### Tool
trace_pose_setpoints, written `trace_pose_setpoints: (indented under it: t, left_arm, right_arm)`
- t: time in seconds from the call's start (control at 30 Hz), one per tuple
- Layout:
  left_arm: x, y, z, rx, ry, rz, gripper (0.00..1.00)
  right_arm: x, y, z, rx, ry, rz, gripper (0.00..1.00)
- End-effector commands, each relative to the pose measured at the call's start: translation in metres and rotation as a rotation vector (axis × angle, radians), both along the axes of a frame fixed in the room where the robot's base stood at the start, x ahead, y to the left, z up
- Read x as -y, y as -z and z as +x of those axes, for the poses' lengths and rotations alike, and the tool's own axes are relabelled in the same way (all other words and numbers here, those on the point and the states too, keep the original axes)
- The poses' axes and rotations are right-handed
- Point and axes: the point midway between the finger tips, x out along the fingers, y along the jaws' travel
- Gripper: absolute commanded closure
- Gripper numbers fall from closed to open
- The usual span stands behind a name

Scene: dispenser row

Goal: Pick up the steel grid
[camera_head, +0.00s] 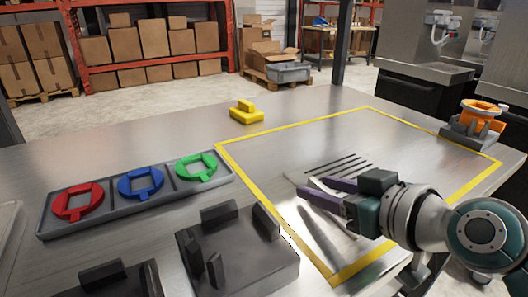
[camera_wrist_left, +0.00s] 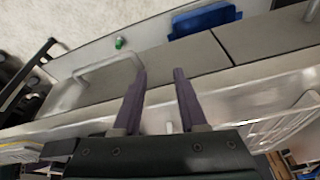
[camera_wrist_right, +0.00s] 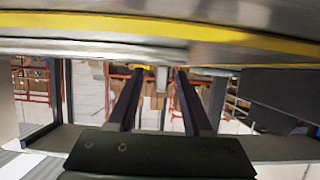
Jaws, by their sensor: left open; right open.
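The steel grid (camera_head: 338,165) is a flat grey plate with dark parallel slots. It lies on the metal table inside the yellow outline in the head view, partly hidden behind my right gripper. My right gripper (camera_head: 313,186) is open and empty, its purple fingers pointing left across the grid's near side. I cannot tell whether it touches the grid. In the right wrist view my right gripper (camera_wrist_right: 160,72) shows both fingers apart with nothing between them. My left gripper (camera_wrist_left: 160,72) is open and empty in the left wrist view, and outside the head view.
A grey tray (camera_head: 108,213) holds red, blue and green rings at the left. A dark fixture with upright blocks (camera_head: 270,275) stands at the near edge. A yellow block (camera_head: 245,115) sits at the back and an orange part (camera_head: 478,112) on a grey base at the right.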

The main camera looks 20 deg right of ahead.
Motion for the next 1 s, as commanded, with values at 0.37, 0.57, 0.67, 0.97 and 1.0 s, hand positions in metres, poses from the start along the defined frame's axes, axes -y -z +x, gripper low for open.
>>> trace_pose_setpoints:
  t: [0.37, 0.57, 0.67, 0.97, 1.0]
  left_arm:
    - [-0.0027, 0.0001, 0.0000, 0.000, 0.006, 0.011, 0.58]
    - [-0.0030, 0.0001, -0.0001, 0.000, 0.006, 0.011, 0.58]
    - [-0.0028, 0.0001, 0.0000, 0.000, 0.006, 0.011, 0.58]
    - [-0.0022, 0.0000, 0.0000, 0.000, 0.004, 0.008, 0.58]
    - [-0.0019, -0.0001, 0.0000, 0.000, 0.003, 0.006, 0.58]
  right_arm:
    - [0.0001, -0.0002, -0.0001, 0.000, 0.000, 0.000, 0.71]
    - [0.0001, -0.0002, -0.0001, 0.000, 0.000, 0.000, 0.94]
    - [0.0001, -0.0002, -0.0002, 0.000, 0.000, 0.000, 1.00]
    - [0.0001, -0.0002, -0.0002, 0.000, 0.000, 0.000, 1.00]
    - [0.0001, -0.0002, -0.0002, 0.000, 0.000, 0.000, 1.00]
